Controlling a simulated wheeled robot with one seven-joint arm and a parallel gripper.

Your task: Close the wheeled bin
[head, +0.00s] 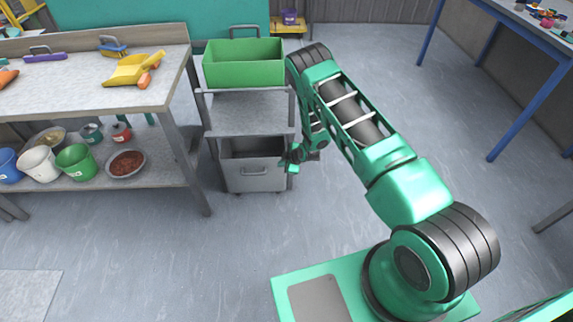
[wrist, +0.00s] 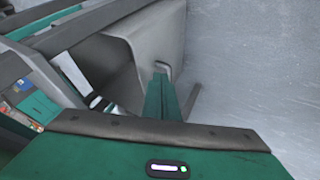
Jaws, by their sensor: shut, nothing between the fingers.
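The grey wheeled bin (head: 254,180) stands low in the grey cart frame, beside the workbench. Its front has a small handle, and a dark strip of its open inside shows below the cart's middle shelf. My gripper (head: 291,160) is at the right side of the bin front, by the cart's right post. In the wrist view the teal fingers (wrist: 160,80) are together and empty, with their tips close to a small handle-like part on the grey bin (wrist: 152,28). I cannot tell whether they touch it.
A green tray (head: 244,74) sits on top of the cart (head: 250,112). The workbench (head: 70,85) at left holds a yellow scoop (head: 132,68), with buckets and bowls on its lower shelf (head: 100,178). A blue-legged table (head: 530,105) stands right. Floor in front of the cart is clear.

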